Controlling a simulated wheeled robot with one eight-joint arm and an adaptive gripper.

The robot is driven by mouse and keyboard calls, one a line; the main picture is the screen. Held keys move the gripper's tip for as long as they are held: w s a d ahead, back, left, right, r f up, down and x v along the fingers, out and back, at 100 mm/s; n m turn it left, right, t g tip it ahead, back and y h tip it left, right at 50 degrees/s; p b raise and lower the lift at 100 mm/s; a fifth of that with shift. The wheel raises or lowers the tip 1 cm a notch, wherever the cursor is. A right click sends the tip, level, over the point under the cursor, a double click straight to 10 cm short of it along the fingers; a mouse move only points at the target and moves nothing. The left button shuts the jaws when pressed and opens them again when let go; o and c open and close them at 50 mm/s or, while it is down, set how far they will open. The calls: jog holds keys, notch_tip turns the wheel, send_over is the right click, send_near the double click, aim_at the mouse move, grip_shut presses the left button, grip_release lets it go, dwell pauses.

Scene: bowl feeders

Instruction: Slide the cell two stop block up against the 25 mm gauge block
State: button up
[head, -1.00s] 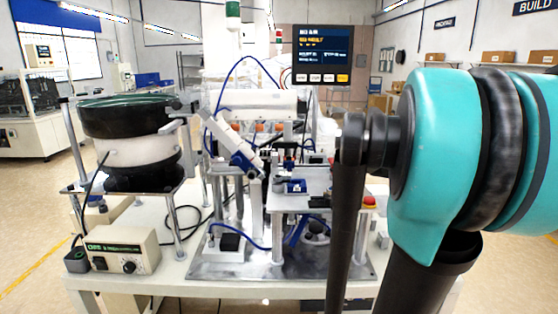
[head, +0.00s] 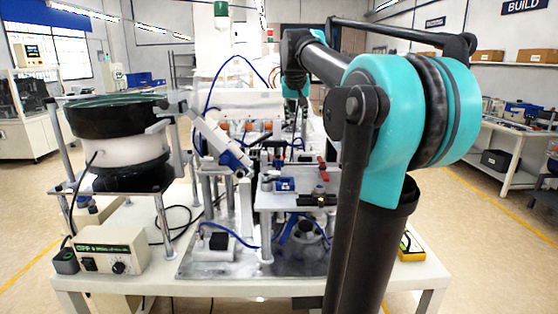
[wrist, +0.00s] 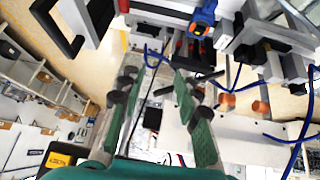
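A small blue block (head: 285,184) sits on the raised grey plate (head: 268,201) at the middle of the bench. A black part (head: 318,199) is at the plate's front and a red part (head: 322,162) is farther back. I cannot tell which of these, if any, is the cell two stop block or the 25 mm gauge block. In the wrist view my gripper (wrist: 158,84) is open, its green-padded fingers apart with nothing held between them. In the head view the gripper's fingers are hidden or too small to make out, up behind my arm.
A dark bowl feeder (head: 115,118) stands at left, above a beige control box (head: 100,248). A sloping white and blue track (head: 220,143) leads toward the plate. Blue hoses loop around the fixture. A yellow and black box (head: 411,246) is at the bench's right. My arm hides part of the right side.

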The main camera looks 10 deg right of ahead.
jog(key=s+a+g+y, duration=0.1)
jog(key=s+a+g, duration=0.1)
jog(key=s+a, duration=0.4)
send_near(279, 160)
jog(key=x, duration=0.9)
jog(key=shift+w+f, duration=0.1)
jog(key=shift+w, duration=0.25)
jog(key=shift+c, duration=0.3)
grip_shut()
